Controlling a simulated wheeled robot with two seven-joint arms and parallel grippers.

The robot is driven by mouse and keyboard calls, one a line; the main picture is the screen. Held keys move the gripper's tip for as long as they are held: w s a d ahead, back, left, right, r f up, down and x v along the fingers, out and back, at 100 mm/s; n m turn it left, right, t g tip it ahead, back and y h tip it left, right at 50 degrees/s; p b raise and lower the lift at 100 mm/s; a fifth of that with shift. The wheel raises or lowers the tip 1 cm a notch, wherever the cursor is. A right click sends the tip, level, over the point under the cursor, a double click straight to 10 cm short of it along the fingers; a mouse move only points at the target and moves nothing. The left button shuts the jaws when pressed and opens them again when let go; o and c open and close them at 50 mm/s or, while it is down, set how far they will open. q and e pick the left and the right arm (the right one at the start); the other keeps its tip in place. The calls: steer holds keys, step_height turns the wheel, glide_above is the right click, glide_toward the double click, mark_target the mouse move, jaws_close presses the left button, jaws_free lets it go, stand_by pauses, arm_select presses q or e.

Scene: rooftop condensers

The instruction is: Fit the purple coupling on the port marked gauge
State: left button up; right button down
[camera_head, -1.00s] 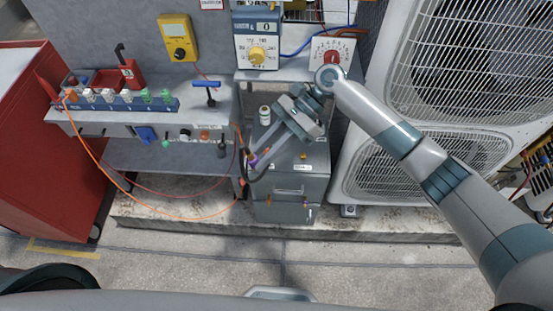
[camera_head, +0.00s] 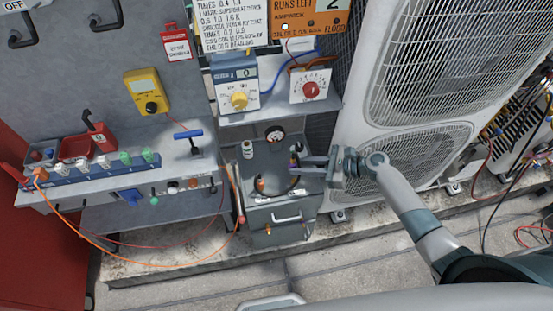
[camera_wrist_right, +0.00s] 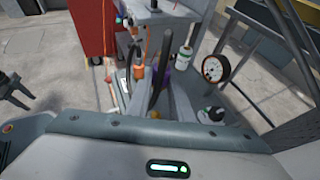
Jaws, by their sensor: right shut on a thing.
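My right gripper (camera_head: 300,161) comes in from the right over the grey cabinet (camera_head: 275,212), with its fingers pointing left. It is shut on the purple coupling (camera_head: 293,159), which is small and partly hidden by the fingers. A dark hose (camera_head: 292,188) curves near the coupling over the cabinet top. In the right wrist view a bit of the purple coupling (camera_wrist_right: 155,68) shows between the fingers. A round dial gauge (camera_head: 275,134) stands at the back of the cabinet top; it also shows in the right wrist view (camera_wrist_right: 215,68). I cannot read any port marking.
A white bottle (camera_head: 247,150) and an orange fitting (camera_head: 260,185) are on the cabinet top. The left bench holds a blue rack (camera_head: 92,173) of fittings and a blue T-handle (camera_head: 188,136). Condenser units (camera_head: 425,150) stand close on the right. Orange and red hoses hang at left.

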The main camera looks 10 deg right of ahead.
arm_select(q)
steer(key=shift+a+r, duration=0.1)
steer(key=shift+a, duration=0.35)
arm_select(e)
steer(key=shift+d+f, duration=0.4)
steer(key=shift+d, duration=0.2)
steer(key=shift+t, duration=0.3)
steer(key=shift+f, duration=0.1)
steer(key=shift+f+b, duration=2.3)
steer(key=shift+b, duration=0.15)
arm_select(q)
step_height(320, 180, down, 5)
steer(key=shift+d+r, duration=0.1)
steer(key=shift+r, duration=0.15)
steer(key=shift+f+b, duration=0.65)
steer(key=shift+f, duration=0.25)
arm_select(e)
steer(key=shift+f, duration=1.35)
